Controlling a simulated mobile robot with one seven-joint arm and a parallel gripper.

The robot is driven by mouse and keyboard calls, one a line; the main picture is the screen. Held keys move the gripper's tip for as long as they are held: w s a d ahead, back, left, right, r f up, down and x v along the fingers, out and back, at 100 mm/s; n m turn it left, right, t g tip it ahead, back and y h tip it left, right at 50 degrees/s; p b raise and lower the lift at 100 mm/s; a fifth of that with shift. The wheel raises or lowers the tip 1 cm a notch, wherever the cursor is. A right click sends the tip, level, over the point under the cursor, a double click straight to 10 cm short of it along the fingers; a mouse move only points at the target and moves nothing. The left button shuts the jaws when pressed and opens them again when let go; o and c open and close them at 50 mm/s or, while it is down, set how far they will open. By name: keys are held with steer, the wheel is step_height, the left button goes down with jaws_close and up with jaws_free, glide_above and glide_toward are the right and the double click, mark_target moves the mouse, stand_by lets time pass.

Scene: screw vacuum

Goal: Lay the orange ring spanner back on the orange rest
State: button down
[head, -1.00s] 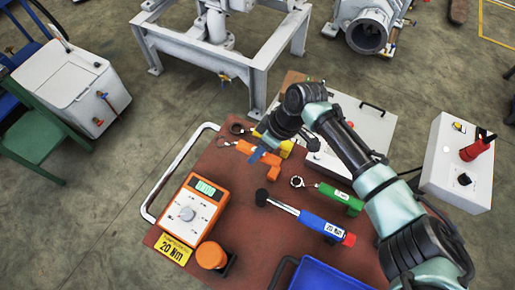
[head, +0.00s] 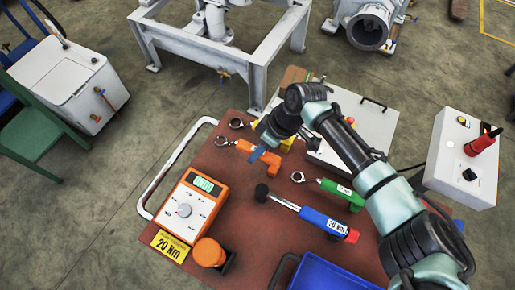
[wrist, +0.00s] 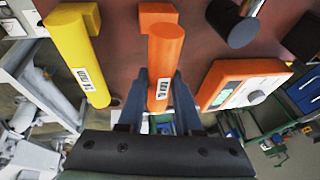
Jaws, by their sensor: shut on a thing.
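The orange ring spanner (head: 244,146) is above the brown table top, its ring end pointing left in the head view. My gripper (head: 259,153) is shut on its orange handle; in the wrist view the labelled handle (wrist: 165,58) stands between the two fingers. The orange rest (wrist: 158,14) is an orange block that shows just behind the far end of the handle in the wrist view. An orange block also shows beside my fingers in the head view (head: 272,161). I cannot tell whether the spanner touches the rest.
A yellow spanner (wrist: 75,50) lies beside the orange one. A green spanner (head: 338,189), a blue torque wrench (head: 318,219) and an orange tester (head: 190,205) are on the table (head: 240,200). A grey case (head: 365,130) stands behind my arm.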

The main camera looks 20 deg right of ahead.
stand_by(0.7)
steer(key=shift+f+b, duration=0.55)
steer(key=shift+f, duration=0.25)
stand_by(0.3)
steer(key=c, duration=0.5)
jaws_free()
steer(key=shift+o, duration=0.3)
steer(key=o, duration=0.4)
steer(key=shift+o, duration=0.2)
steer(key=shift+r, duration=0.15)
